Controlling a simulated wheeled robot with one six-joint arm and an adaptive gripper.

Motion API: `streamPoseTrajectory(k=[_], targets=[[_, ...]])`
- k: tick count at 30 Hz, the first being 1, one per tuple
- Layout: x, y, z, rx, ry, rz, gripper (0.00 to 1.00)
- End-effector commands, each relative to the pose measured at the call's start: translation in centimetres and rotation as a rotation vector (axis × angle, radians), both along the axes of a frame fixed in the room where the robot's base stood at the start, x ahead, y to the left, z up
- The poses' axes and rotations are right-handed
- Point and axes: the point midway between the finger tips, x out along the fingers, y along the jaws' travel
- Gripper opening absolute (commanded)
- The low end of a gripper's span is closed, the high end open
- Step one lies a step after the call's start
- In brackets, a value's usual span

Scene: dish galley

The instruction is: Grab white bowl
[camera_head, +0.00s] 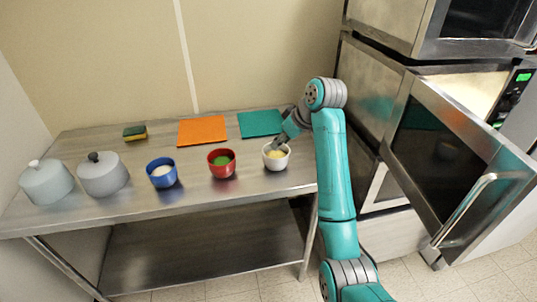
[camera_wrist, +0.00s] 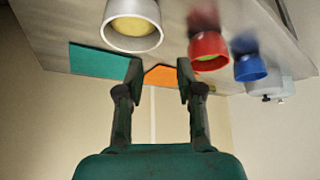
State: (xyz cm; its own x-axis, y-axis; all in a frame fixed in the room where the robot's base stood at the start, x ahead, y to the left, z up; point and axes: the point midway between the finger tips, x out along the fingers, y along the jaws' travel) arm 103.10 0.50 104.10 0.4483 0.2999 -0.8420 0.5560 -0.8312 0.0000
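The white bowl (camera_head: 276,160) holds something yellow and stands upright at the right end of the steel table. In the wrist view, which looks upside down, the white bowl (camera_wrist: 132,42) is at the top, left of centre. My gripper (camera_head: 281,142) is at the bowl's far side in the head view, close above its rim; I cannot tell whether it touches. In the wrist view my gripper (camera_wrist: 160,70) has its two fingers apart, with nothing held between them. The bowl lies outside the gap between the fingers.
A red bowl (camera_head: 222,164) and a blue bowl (camera_head: 162,173) stand left of the white one, then two lidded pots (camera_head: 104,177) (camera_head: 47,184). Orange (camera_head: 202,131) and teal (camera_head: 261,123) mats and a sponge (camera_head: 134,133) lie behind. An open oven door (camera_head: 450,150) juts out at right.

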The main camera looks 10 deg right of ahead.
Motion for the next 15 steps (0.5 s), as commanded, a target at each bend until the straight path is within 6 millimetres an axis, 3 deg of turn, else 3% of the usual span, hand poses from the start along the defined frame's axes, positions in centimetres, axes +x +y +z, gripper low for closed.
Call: streamPoseTrajectory(k=[7,15], targets=[[1.6,1.2,-3.2,0.001,0.003,0.002,0.37],[2.4,1.6,-4.8,0.001,0.002,0.0,0.37]])
